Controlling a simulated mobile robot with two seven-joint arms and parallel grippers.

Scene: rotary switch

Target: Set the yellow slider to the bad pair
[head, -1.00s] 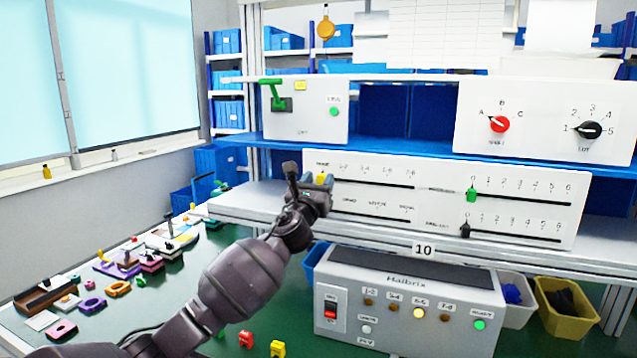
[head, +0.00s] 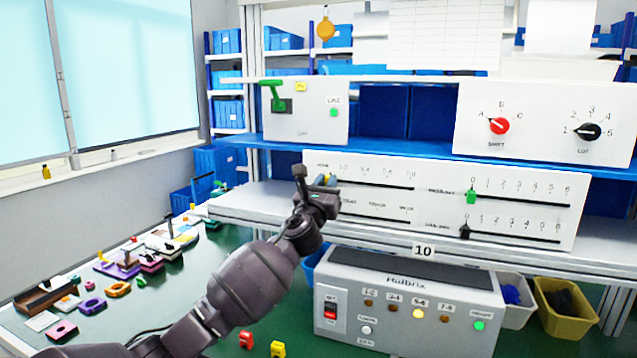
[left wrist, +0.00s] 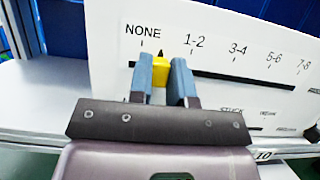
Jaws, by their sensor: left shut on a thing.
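The yellow slider (left wrist: 160,71) sits on the upper left track of the white panel (left wrist: 225,35). Its pointer is between the NONE and 1-2 marks, in the left wrist view. My left gripper (left wrist: 164,80) is shut on it, with one blue-grey fingertip on each side. In the head view my left gripper (head: 325,181) mostly hides the slider. On the grey Halbrix box (head: 410,290), the lamp under 5-6 (head: 418,313) glows yellow; the lamps under 1-2, 3-4 and 7-8 are dark. My right gripper is not in view.
A lower left track runs under the yellow slider's track. Green (head: 471,195) and black (head: 465,231) sliders stand at 0 on the right tracks. A red switch (head: 330,310) and a lit green lamp (head: 479,326) are on the box. Bins stand at its right.

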